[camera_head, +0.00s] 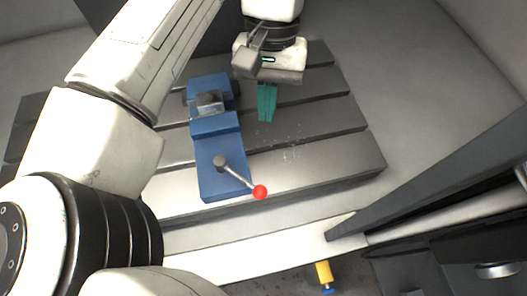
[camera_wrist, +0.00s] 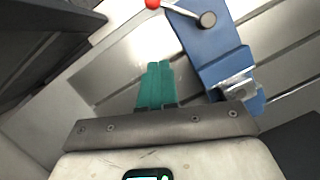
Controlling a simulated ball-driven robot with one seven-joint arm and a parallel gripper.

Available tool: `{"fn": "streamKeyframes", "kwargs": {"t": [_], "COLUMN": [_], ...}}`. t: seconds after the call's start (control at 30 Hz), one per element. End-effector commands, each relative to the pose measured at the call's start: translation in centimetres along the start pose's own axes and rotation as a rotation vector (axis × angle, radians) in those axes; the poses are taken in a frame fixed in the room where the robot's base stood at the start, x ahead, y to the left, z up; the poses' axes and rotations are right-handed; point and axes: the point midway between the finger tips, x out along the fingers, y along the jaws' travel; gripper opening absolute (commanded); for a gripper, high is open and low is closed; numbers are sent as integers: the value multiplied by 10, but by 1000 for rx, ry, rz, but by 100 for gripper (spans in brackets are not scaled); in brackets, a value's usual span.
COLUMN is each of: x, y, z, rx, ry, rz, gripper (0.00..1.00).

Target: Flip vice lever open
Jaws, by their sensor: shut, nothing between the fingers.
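A blue vice (camera_head: 216,131) stands on the slotted metal table. Its lever (camera_head: 240,174) is a grey rod on a round dark hub (camera_head: 220,162), with a red ball (camera_head: 260,192) at its free end. In the head view the lever points down and to the right, and the ball reaches past the vice's side. My gripper (camera_head: 266,117) has green fingers that are shut and empty. It is right of the vice and above the table, apart from the lever. In the wrist view the fingers (camera_wrist: 155,66) lie below the red ball (camera_wrist: 152,4), and the vice (camera_wrist: 212,45) is to the right.
The slotted table (camera_head: 340,150) has free room right of the vice. A dark grey beam and machine panel (camera_head: 440,180) stand at the right. A yellow and blue item (camera_head: 324,274) is in front of the table, at the bottom.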

Motion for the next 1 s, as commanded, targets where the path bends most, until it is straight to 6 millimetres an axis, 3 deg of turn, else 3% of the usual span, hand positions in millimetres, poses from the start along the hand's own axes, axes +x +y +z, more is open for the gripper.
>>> {"fn": "streamKeyframes", "kwargs": {"t": [0.23, 0.37, 0.87, 1.0], "x": [2, 12, 104, 109], "y": [0, 0, 1, 0], "z": [0, 0, 0, 22], "rx": [0, 0, 0, 0], "ry": [0, -1, -1, 0], "rz": [1, 3, 3, 0], "gripper": [0, 0, 0, 0]}}
